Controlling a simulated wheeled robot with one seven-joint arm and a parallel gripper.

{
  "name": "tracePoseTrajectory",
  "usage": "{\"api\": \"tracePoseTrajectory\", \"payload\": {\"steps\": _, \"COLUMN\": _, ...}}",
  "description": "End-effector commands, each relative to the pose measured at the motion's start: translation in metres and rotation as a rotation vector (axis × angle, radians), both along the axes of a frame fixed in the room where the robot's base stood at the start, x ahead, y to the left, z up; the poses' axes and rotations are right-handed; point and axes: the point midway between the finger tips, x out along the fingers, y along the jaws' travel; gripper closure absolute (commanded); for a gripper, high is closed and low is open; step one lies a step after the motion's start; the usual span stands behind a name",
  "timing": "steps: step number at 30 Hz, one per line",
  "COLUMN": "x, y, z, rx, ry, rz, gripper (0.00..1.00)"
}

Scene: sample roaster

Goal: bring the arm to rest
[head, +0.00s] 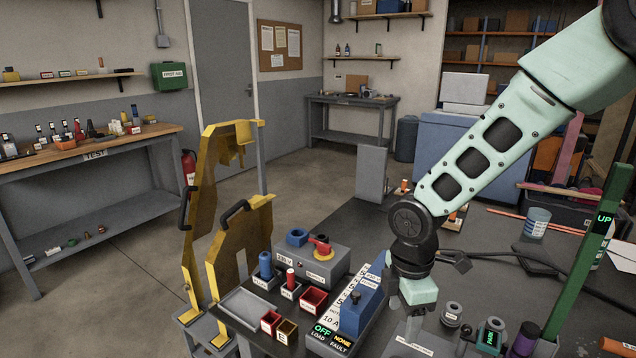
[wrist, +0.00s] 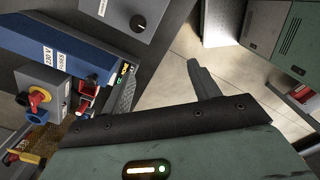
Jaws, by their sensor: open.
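My arm comes in from the upper right of the head view and bends down at a dark joint. Its pale green end (head: 418,291) hangs just right of the blue-topped electrical box, over the dark bench. In the wrist view my gripper (wrist: 165,85) is open, with one dark finger standing out clearly against the floor. I see nothing held between the fingers.
A long box with a blue housing (head: 361,309) and a small display stands left of my arm's end. A grey box with a red knob (head: 319,246), small bins and a yellow frame (head: 205,220) lie farther left. A green post (head: 582,265) marked UP stands right. Open floor lies beyond.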

Motion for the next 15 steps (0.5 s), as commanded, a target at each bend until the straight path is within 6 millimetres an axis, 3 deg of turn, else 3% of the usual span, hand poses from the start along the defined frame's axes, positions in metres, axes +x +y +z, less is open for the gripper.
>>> {"api": "tracePoseTrajectory", "payload": {"steps": 1, "x": -0.021, "y": 0.010, "z": 0.019, "rx": -0.005, "ry": -0.011, "rz": -0.076, "gripper": 0.39}}
{"api": "tracePoseTrajectory", "payload": {"steps": 6, "x": -0.098, "y": 0.030, "z": 0.063, "rx": 0.000, "ry": -0.015, "rz": -0.419, "gripper": 0.39}}
{"api": "tracePoseTrajectory", "payload": {"steps": 12, "x": -0.177, "y": 0.035, "z": 0.092, "rx": 0.031, "ry": -0.007, "rz": -0.778, "gripper": 0.39}}
{"api": "tracePoseTrajectory", "payload": {"steps": 15, "x": -0.201, "y": 0.034, "z": 0.098, "rx": 0.047, "ry": 0.002, "rz": -0.898, "gripper": 0.39}}
